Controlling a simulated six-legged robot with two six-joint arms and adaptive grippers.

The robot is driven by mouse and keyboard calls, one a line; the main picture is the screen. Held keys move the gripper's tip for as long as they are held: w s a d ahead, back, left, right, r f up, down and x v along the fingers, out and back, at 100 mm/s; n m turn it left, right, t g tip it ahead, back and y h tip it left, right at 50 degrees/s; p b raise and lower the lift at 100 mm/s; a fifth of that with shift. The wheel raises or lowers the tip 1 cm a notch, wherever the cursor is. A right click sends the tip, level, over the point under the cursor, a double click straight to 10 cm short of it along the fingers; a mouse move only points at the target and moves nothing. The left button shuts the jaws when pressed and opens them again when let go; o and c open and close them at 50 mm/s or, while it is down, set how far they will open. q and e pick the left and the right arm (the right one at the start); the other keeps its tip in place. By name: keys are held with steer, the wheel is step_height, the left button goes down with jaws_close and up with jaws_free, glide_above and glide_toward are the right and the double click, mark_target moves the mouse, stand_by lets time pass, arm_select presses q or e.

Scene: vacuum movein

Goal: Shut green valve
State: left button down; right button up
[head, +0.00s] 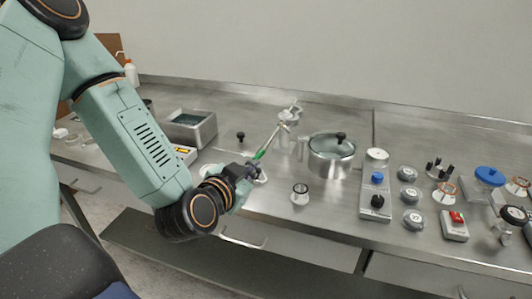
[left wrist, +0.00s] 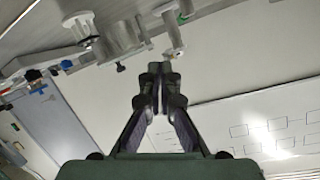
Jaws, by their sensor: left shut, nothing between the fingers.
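The green valve (head: 260,154) shows as a small green piece on a thin, slanted metal-and-glass line in the head view, leading up to a metal fitting (head: 289,113). A green piece (left wrist: 183,18) also shows at the top of the left wrist view, beside a metal cylinder (left wrist: 171,32). The valve's position is too small to read.
A lidded metal pot (head: 331,158) and a small white-rimmed cup (head: 300,194) stand to the right of my left gripper. A metal tray (head: 190,130) is behind my arm. A switch panel (head: 376,190) and several knobs crowd the bench's right side.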

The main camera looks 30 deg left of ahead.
arm_select(q)
steer(key=r+m, duration=0.1)
steer(key=m+t+b, duration=0.1)
steer(key=b, duration=0.2)
glide_above(259, 155)
steer(key=s+d, duration=0.2)
steer(key=d, duration=0.2)
steer(key=f, duration=0.1)
steer(key=a+f, duration=0.1)
steer(key=a+f+y+b, duration=0.1)
steer(key=f, duration=0.1)
steer(key=shift+w, duration=0.15)
steer(key=shift+s+a+f, duration=0.2)
steer(key=shift+s+a, duration=0.1)
steer(key=shift+a, duration=0.05)
steer(key=shift+w, duration=0.1)
arm_select(e)
step_height(259, 155, down, 4)
steer(key=shift+d+r, duration=0.1)
arm_select(q)
steer(key=shift+w+f, duration=0.15)
arm_select(e)
steer(key=shift+w, duration=0.15)
